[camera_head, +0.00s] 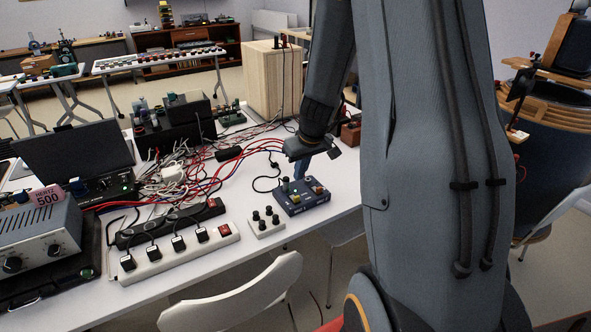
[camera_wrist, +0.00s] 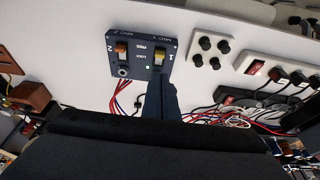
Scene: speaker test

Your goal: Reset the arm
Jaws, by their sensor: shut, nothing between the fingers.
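My arm reaches down over the white table (camera_head: 262,262) in the head view. My gripper (camera_head: 302,165) is shut and empty, just above the far side of a small dark blue switch box (camera_head: 303,203). In the wrist view my gripper (camera_wrist: 160,84) points at the same box (camera_wrist: 139,68), close to its edge with the green light; I cannot tell whether it touches. The box has an orange switch marked 2 and a yellow switch marked 1. Red and blue wires run from it.
A white knob panel (camera_head: 266,229) and a white power strip (camera_head: 180,254) with several plugs lie left of the box. A white chair (camera_head: 245,300) is at the front edge.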

